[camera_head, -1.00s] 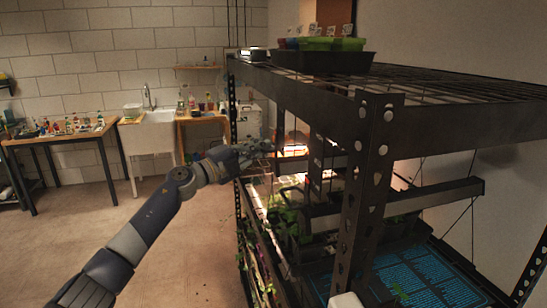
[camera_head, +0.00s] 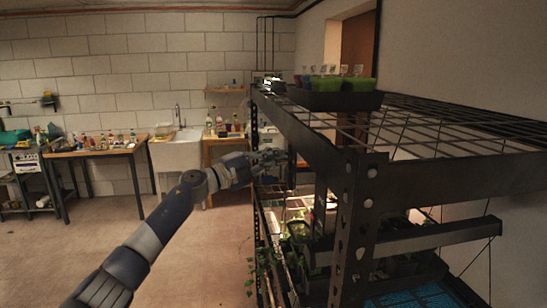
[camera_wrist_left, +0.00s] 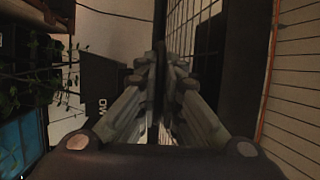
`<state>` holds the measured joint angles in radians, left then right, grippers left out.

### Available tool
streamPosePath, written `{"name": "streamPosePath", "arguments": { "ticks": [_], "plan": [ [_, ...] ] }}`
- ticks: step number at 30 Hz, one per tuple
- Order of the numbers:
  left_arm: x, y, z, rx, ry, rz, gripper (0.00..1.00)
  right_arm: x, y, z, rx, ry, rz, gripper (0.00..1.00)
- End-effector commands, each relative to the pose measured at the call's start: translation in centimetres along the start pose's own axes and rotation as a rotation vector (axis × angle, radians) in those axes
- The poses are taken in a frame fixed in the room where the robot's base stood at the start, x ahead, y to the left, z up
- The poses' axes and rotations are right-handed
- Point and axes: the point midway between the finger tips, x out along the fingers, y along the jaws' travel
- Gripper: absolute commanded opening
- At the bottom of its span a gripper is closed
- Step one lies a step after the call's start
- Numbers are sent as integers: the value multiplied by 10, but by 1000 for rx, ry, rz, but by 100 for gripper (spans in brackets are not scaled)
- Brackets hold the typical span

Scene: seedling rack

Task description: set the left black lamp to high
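My left gripper (camera_head: 270,160) is beside the far left end of the rack, below the top shelf. In the left wrist view its fingers (camera_wrist_left: 165,75) come together at the tips with nothing seen between them. A black box-like part (camera_wrist_left: 98,90) with partly readable white letters is left of the fingers, apart from them; it may be the lamp's end. In the head view a long black lamp bar (camera_head: 430,238) hangs under the top shelf on the near side. The lamp behind the gripper is mostly hidden, and I cannot read its setting. My right gripper is not in view.
The rack's upright post (camera_head: 357,225) and mesh top shelf (camera_head: 440,125) are close to my arm. A black tray (camera_head: 335,101) with green pots stands on top. Leafy plants (camera_head: 296,240) sit lit below. The floor (camera_head: 200,255) left of the rack is clear.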

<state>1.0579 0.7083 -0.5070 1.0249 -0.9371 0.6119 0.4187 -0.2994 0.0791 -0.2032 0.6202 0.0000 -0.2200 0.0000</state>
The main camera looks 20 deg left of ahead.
Motion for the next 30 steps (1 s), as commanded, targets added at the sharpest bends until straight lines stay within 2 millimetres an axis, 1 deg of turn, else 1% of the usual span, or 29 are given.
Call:
{"name": "streamPosePath", "arguments": {
  "ticks": [1,2,9,12,16,20,24,30],
  "plan": [
    [0,-8,2,2,-5,-13,19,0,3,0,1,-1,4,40],
    [0,-8,2,2,-6,-13,26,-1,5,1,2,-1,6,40],
    [0,-5,1,2,-4,-8,26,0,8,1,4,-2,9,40],
    [-1,-4,1,2,-4,-7,26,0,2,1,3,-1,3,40],
    [-10,-3,3,3,-6,-6,26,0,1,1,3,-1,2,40],
    [-30,-2,2,5,-6,-3,26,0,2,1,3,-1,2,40],
    [-61,-2,2,5,-6,-2,26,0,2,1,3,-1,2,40],
    [-96,-3,0,3,-5,-4,26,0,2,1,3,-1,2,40]
  ]
}}
